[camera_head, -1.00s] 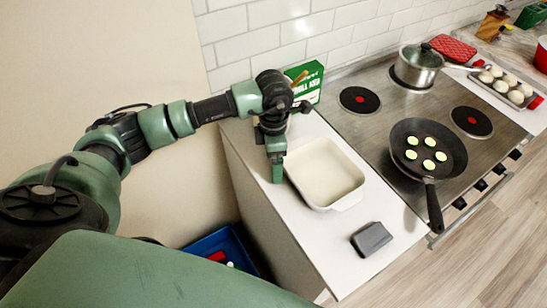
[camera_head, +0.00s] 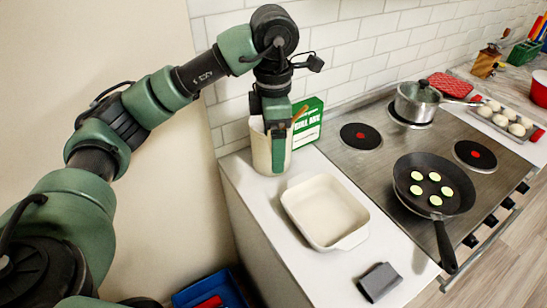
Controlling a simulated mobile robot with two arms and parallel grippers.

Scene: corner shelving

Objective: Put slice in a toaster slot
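My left gripper (camera_head: 278,145) hangs down in front of a cream crock (camera_head: 262,150) with a wooden utensil (camera_head: 300,113) at the back corner of the white counter. A green finger overlaps the crock in the picture; I cannot tell whether it touches it. The finger gap is not clear. No toaster and no bread slice can be made out. Several small pale green round slices (camera_head: 434,188) lie in a black frying pan (camera_head: 453,197) on the stove. My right gripper is not in view.
An empty white baking dish (camera_head: 325,208) and a dark grey block (camera_head: 380,281) sit on the counter. A green box (camera_head: 309,122) stands by the tiled wall. A lidded pot (camera_head: 415,100) is on the stove. A tray of round pale items (camera_head: 507,120) lies farther right. A blue bin (camera_head: 230,290) is below.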

